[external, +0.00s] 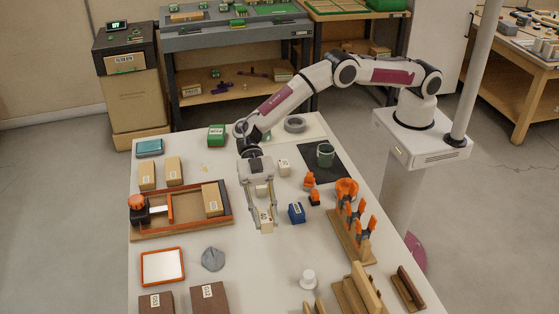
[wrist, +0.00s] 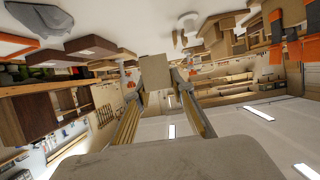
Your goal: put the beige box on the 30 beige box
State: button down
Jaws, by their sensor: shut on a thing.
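My gripper (external: 264,212) points down over the middle of the table and is shut on a small beige box (external: 267,222). The held box has a dark mark on its face; I cannot tell whether it touches the table. In the wrist view the beige box (wrist: 155,72) sits between the two fingers. Two beige boxes with white labels, a left one (external: 147,176) and a right one (external: 174,170), stand at the table's left. Another beige box (external: 211,199) stands in the orange-edged wooden tray (external: 180,232). I cannot read which label says 30.
A blue box (external: 296,213) and orange pieces (external: 310,181) are just right of my gripper. A wooden rack (external: 350,238) with orange-handled tools stands further right. A grey faceted lump (external: 213,259) and an orange-framed white panel (external: 162,267) lie front left. A small whitish box (external: 284,167) stands behind.

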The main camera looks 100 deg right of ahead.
jog(key=shift+w+d+r, duration=0.2)
jog(key=shift+w+d, duration=0.1)
jog(key=shift+d, duration=0.2)
jog(key=w+d+r+m+t, duration=0.1)
jog(key=d+r+t, duration=0.15)
jog(key=d, duration=0.55)
jog(key=w+d+r+m+t, duration=0.1)
jog(key=w+d+r+m, duration=0.1)
jog(key=d+r, duration=0.35)
jog(key=s+d+f+m+t, duration=0.1)
jog(key=s+d+f, duration=0.2)
jog(key=s+d, duration=0.4)
jog(key=d, duration=0.2)
jog(key=shift+s+d+f+h, duration=0.3)
jog(key=shift+f+h, duration=0.1)
jog(key=shift+t, duration=0.25)
jog(key=shift+f, duration=3.15)
